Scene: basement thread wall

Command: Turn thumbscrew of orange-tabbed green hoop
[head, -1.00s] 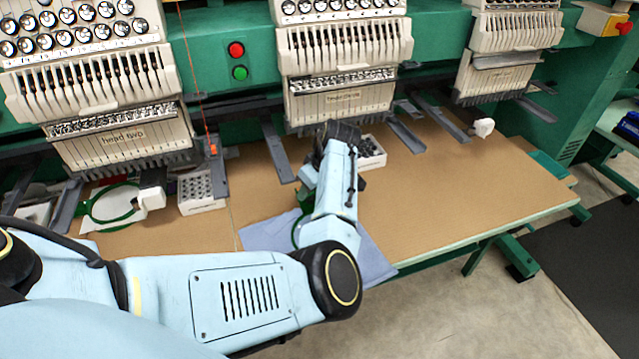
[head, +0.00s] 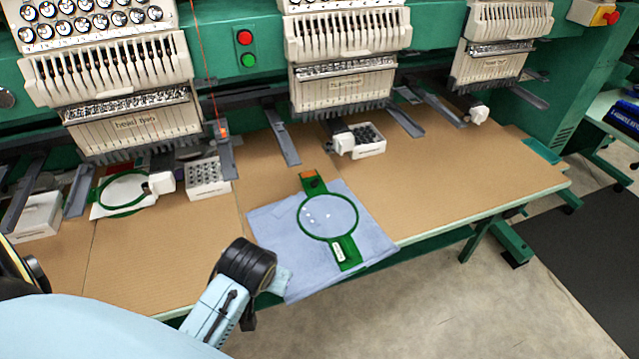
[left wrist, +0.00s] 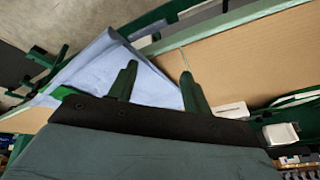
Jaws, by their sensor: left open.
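The green hoop (head: 302,228) lies flat on a blue cloth (head: 275,240) at the table's front. Its orange tab (head: 308,174) points toward the machine. A small dark part beside the tab may be the thumbscrew, too small to tell. A green bracket (head: 344,254) with a white label is at the hoop's near end. My left gripper is left of the hoop and apart from it, its fingers hidden behind my wrist in the head view. In the left wrist view my left gripper (left wrist: 160,76) is open and empty, with the blue cloth (left wrist: 95,62) beyond. My right gripper is not in view.
Another green hoop (head: 98,198) with white fabric sits under the left machine head. White boxes of bobbins (head: 207,190) (head: 370,152) stand at the back. Grey arms (head: 283,146) jut from the machine heads. The brown tabletop (head: 470,185) is clear at right.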

